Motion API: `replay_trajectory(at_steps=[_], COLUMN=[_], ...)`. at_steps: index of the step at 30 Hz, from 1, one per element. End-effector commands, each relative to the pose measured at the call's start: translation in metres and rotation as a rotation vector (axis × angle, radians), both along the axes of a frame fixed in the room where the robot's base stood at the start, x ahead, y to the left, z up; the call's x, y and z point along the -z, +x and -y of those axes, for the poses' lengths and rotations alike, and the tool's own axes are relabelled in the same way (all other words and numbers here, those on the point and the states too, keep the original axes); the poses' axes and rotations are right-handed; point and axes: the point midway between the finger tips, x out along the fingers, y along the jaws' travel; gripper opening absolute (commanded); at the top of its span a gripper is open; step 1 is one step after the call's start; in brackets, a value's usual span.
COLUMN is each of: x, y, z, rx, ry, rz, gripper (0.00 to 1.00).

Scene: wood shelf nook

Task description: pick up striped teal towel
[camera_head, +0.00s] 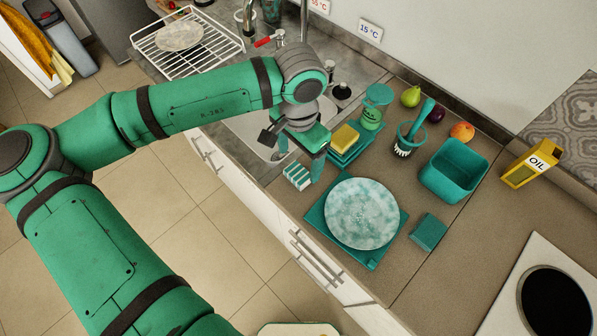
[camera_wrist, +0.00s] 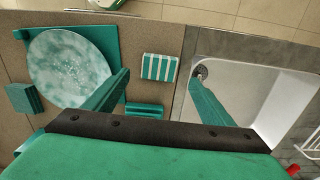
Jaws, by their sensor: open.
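The striped teal towel (camera_head: 298,176), a small folded block with white and teal stripes, lies on the counter between the sink and the round plate. It also shows in the wrist view (camera_wrist: 160,67), at the upper middle, between the fingertips in the picture. My gripper (camera_head: 301,157) is open and empty, pointing down over the counter's sink side, close to the towel. In the wrist view my gripper (camera_wrist: 160,79) has its left finger over the plate side and its right finger over the sink. Its exact height above the towel is hard to tell.
A marbled plate (camera_head: 362,213) sits on a teal board (camera_head: 317,218) beside the towel. A yellow sponge (camera_head: 345,138) rests on teal pieces behind it. The sink (camera_wrist: 255,85) borders the other side. A teal tub (camera_head: 454,172) and teal block (camera_head: 428,232) stand farther right.

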Motion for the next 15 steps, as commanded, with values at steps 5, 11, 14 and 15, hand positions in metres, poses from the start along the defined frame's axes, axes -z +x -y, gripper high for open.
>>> replay_trajectory(at_steps=[5,11,14,15], x=[0.019,0.044,0.05,0.051], y=[-0.001,-0.001,-0.001,-0.001], z=[-0.001,-0.002,-0.002,-0.002], rx=[0.0,-0.001,-0.001,-0.002], ry=[0.001,-0.001,-0.001,-0.001], rz=[-0.001,-0.001,0.0,0.001], gripper=[0.77,0.77,0.77,0.77])
